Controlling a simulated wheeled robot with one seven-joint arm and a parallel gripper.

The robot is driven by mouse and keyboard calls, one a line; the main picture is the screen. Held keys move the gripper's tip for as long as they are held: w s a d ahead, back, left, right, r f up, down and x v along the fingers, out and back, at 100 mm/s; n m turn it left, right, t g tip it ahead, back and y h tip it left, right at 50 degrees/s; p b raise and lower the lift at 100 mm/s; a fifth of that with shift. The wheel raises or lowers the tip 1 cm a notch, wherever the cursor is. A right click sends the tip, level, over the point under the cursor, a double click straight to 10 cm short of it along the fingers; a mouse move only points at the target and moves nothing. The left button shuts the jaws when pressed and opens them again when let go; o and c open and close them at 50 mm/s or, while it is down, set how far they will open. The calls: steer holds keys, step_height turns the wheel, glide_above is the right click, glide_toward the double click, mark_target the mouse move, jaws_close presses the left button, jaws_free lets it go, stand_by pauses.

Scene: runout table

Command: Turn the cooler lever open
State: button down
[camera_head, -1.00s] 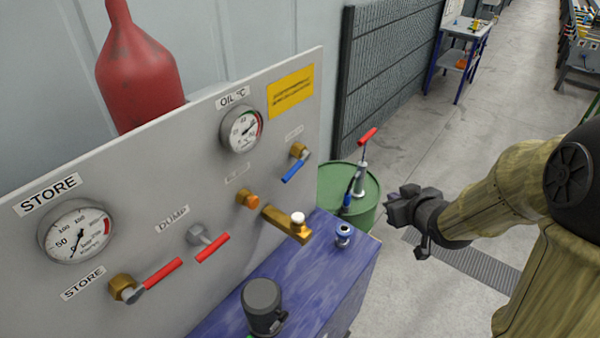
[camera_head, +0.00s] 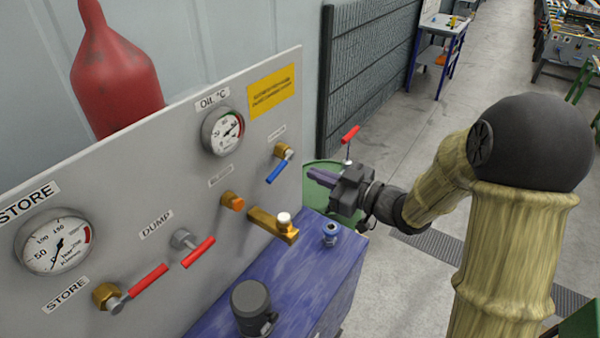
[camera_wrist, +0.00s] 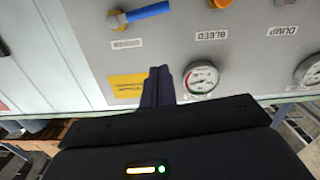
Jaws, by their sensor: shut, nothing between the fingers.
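The blue-handled lever (camera_head: 277,171), which I take as the cooler lever, sits on a brass valve at the right end of the grey panel (camera_head: 120,165). Its label is too small to read. The handle slants down and left from the valve. My gripper (camera_head: 316,177) is shut and empty, right of the lever and apart from it, pointing left towards the panel. In the wrist view the scene is upside down: the blue lever (camera_wrist: 148,12) shows at the top, and my shut fingers (camera_wrist: 158,86) lie below it in the picture, beside the oil gauge (camera_wrist: 201,78).
Red levers marked DUMP (camera_head: 199,252) and STORE (camera_head: 146,282) are further left on the panel. A brass block (camera_head: 272,225) juts out below the blue lever. Open floor lies to the right.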

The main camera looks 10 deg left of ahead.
steer(key=p, duration=0.4)
glide_above(280, 167)
steer(key=s+d, duration=0.2)
steer(key=s, duration=0.2)
steer(key=shift+w+f+p, duration=0.25)
steer(key=shift+f+p, duration=0.2)
steer(key=shift+f, duration=0.65)
steer(key=shift+w+f+p, duration=0.25)
steer(key=shift+f+p, duration=0.15)
steer(key=shift+f, duration=0.7)
steer(key=shift+a, duration=0.15)
steer(key=shift+f+b, duration=0.15)
steer(key=shift+b, duration=0.25)
